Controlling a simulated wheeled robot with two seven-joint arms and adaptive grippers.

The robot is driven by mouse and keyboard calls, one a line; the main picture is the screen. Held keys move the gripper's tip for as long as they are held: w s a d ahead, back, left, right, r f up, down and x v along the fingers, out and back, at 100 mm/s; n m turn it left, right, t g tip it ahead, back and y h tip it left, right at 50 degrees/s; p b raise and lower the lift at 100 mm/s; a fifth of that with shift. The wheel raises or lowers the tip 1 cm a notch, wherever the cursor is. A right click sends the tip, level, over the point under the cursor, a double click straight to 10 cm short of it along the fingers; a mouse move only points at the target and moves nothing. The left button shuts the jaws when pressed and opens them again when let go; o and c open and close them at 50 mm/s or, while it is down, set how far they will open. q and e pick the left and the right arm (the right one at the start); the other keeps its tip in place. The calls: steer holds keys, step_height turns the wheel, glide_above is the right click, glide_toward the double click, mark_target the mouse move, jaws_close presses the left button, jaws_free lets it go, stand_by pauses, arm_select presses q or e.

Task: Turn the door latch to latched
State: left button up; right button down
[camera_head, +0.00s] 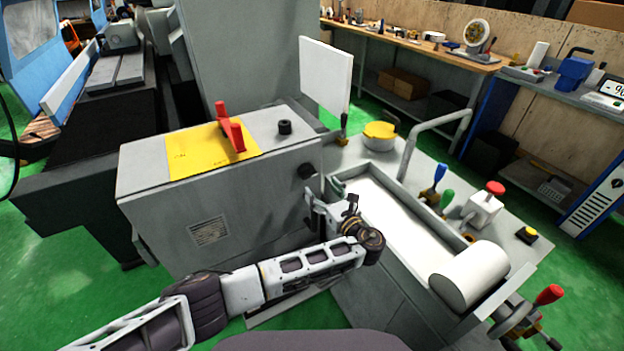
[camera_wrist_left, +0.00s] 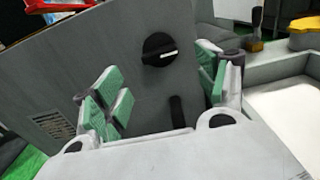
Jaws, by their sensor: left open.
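A round black knob (camera_head: 307,171) sits on the right-hand end face of the grey machine cabinet (camera_head: 255,190). It looks like the door latch, though I see no label. In the left wrist view the knob (camera_wrist_left: 159,49) has a white mark pointing right, slightly upward. A short black bar (camera_wrist_left: 177,113) stands below it; I cannot tell whether they are connected. My left gripper (camera_head: 325,196) is near this face, just below the knob. In the wrist view its green-padded fingers (camera_wrist_left: 162,92) are apart, with nothing between them. The knob is ahead of them, apparently untouched. My right gripper does not show.
A red lever (camera_head: 230,127) stands on a yellow plate (camera_head: 195,150) on the cabinet top. A white panel (camera_head: 326,75) rises behind. To the right are a tray (camera_head: 385,207), a yellow round part (camera_head: 379,136), a bent pipe (camera_head: 412,140) and a white cylinder (camera_head: 468,275).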

mark_target(311, 176)
arm_select(q)
steer(key=x, duration=0.6)
steer(key=shift+w+a, duration=0.2)
steer(key=shift+w, duration=0.3)
steer(key=shift+a, duration=0.1)
steer(key=shift+c, duration=0.4)
steer(key=c, duration=1)
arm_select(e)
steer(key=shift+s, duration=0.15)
